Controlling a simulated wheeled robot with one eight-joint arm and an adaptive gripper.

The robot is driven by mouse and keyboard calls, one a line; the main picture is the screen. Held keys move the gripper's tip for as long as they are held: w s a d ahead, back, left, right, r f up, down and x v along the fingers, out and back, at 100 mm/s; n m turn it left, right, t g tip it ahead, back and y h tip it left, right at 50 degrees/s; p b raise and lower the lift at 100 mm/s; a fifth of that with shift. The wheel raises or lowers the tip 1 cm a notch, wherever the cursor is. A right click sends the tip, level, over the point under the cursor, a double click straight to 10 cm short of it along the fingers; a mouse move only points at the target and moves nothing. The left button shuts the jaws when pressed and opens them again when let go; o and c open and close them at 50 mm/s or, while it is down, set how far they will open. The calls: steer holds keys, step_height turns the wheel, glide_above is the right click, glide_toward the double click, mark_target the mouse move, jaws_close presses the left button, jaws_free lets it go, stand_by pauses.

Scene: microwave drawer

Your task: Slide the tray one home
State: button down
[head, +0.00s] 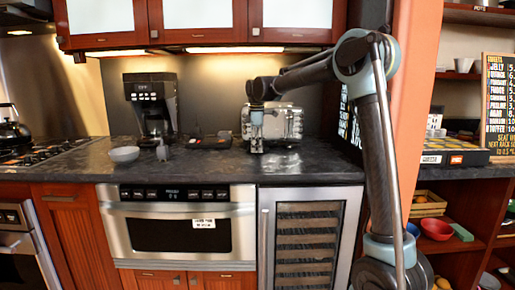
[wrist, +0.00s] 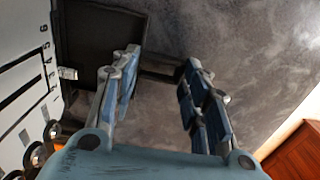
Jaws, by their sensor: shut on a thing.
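A dark flat tray (wrist: 100,40) shows in the wrist view beside the white front of the toaster, low over the counter. A dark bar runs from it to between my fingers. My gripper (wrist: 161,62) is shut on this bar, with a finger on either side. In the head view my gripper (head: 257,142) points down just left of the silver toaster (head: 286,122), close to the counter. The tray is too small to make out there. How far it reaches under the toaster is hidden.
The dark counter (head: 215,170) is clear in front of the toaster. The microwave drawer (head: 178,228) below is shut. A wall stands at the right.

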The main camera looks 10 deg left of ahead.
steer(key=shift+w+a, duration=0.2)
steer(key=shift+w, duration=0.55)
steer(key=shift+w, duration=0.25)
steer(key=shift+w+a, duration=0.1)
steer(key=shift+w, duration=0.05)
steer(key=c, duration=0.8)
jaws_free()
steer(key=shift+c, duration=0.2)
steer(key=shift+s+a+r, duration=0.1)
steer(key=shift+s+r, duration=0.05)
steer(key=shift+s, duration=0.45)
steer(key=shift+s+a+r, duration=0.1)
steer(key=shift+s+r, duration=0.05)
steer(key=shift+s, duration=0.4)
steer(key=shift+s+d+r, duration=0.3)
steer(key=shift+s+r, duration=0.05)
steer(key=shift+s, duration=0.75)
steer(key=shift+s+d+r, duration=0.3)
steer(key=shift+s, duration=0.85)
steer(key=shift+s+d+r, duration=0.3)
steer(key=shift+s+r, duration=0.05)
steer(key=shift+s, duration=0.75)
